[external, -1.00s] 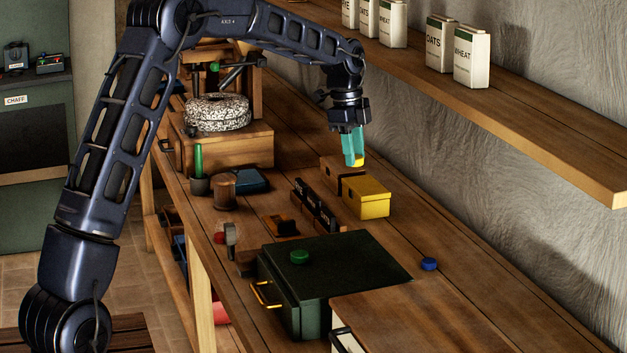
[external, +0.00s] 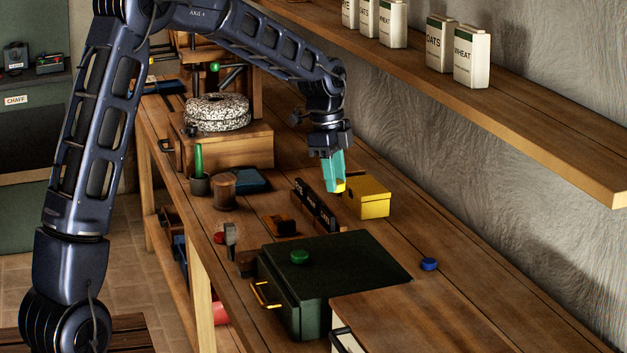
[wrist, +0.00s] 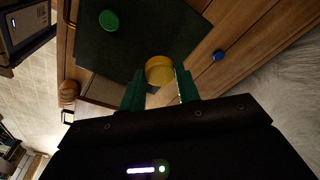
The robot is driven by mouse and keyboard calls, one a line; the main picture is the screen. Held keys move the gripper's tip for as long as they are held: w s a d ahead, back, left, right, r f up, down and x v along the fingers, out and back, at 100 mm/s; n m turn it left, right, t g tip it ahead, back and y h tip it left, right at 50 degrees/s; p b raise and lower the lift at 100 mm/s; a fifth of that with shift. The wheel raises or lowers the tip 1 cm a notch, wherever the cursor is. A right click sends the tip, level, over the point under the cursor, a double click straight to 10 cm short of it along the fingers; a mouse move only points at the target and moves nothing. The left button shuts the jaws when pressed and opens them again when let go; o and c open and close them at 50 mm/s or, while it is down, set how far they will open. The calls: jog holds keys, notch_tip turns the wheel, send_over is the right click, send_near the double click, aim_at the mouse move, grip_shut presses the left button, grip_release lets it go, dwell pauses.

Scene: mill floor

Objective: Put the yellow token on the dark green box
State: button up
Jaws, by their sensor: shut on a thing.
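My gripper (external: 335,185) is shut on the yellow token (external: 340,186), holding it above the bench beside the yellow box. In the wrist view the token (wrist: 159,70) sits between the teal fingertips. The dark green box (external: 345,262) stands on the bench, nearer the camera than my gripper, with a brass handle on its left side. Its flat top carries a green token (external: 299,257) near the left; the rest of the top is bare. In the wrist view the box top (wrist: 150,30) lies beyond the fingertips.
A blue token (external: 429,264) lies on the bench right of the green box. A yellow box (external: 368,197) and a dark lettered rack (external: 316,207) stand near my gripper. A wooden-topped unit (external: 430,305) is in front. A shelf (external: 500,105) with canisters overhangs the right.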

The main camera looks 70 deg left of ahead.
aim_at(336, 248)
notch_tip(336, 248, down, 13)
jog(key=shift+f, duration=0.15)
dwell(0.4)
jog(key=shift+f, duration=0.1)
jog(key=o, duration=0.9)
jog(key=shift+o, duration=0.2)
